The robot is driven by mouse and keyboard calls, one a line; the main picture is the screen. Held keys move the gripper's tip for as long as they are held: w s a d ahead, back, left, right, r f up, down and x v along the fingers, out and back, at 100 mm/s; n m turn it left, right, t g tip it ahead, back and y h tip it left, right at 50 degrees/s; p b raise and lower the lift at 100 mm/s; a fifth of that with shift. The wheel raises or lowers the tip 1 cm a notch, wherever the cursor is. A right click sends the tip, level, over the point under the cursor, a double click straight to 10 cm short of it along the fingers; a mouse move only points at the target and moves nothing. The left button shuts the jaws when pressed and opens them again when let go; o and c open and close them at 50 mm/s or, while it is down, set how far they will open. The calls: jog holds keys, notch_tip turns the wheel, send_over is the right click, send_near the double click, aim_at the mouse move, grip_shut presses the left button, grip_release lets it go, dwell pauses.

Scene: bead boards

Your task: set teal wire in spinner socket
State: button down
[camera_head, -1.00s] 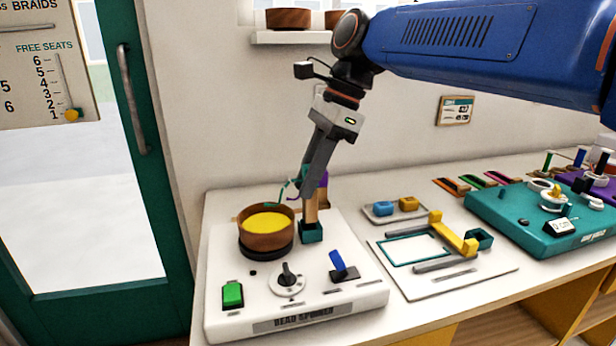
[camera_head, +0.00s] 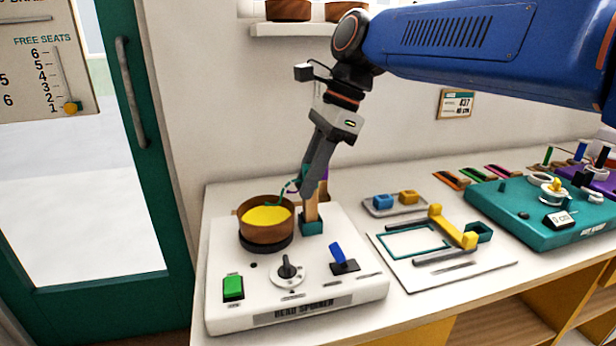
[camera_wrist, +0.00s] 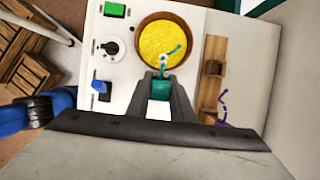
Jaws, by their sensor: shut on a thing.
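My gripper (camera_head: 308,188) is shut on the teal wire, at the back of the bead spinner (camera_head: 230,312). The thin teal wire (camera_head: 286,186) curves left from the fingers over the brown bowl (camera_head: 266,233) of yellow beads (camera_head: 266,216). In the wrist view, its curled end (camera_wrist: 174,49) shows over the beads (camera_wrist: 160,40). A teal square socket (camera_head: 312,227) stands on the spinner right of the bowl, below my fingers. Teal also shows between the fingers (camera_wrist: 160,88) in the wrist view; whether it is the socket or the wire's holder, I cannot tell.
A wooden rack (camera_wrist: 212,70) with a purple wire (camera_wrist: 223,105) stands beside the spinner. The spinner has a green button (camera_head: 233,287), a black knob (camera_head: 287,270) and a blue lever (camera_head: 338,254). To the right are a bead tray (camera_head: 395,206), a framed board (camera_head: 440,275) and a teal machine (camera_head: 530,220).

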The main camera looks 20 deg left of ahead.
jog(key=shift+f, duration=0.55)
jog(key=shift+f, duration=0.35)
jog(key=c, duration=1.5)
grip_release()
jog(key=shift+r, duration=3.5)
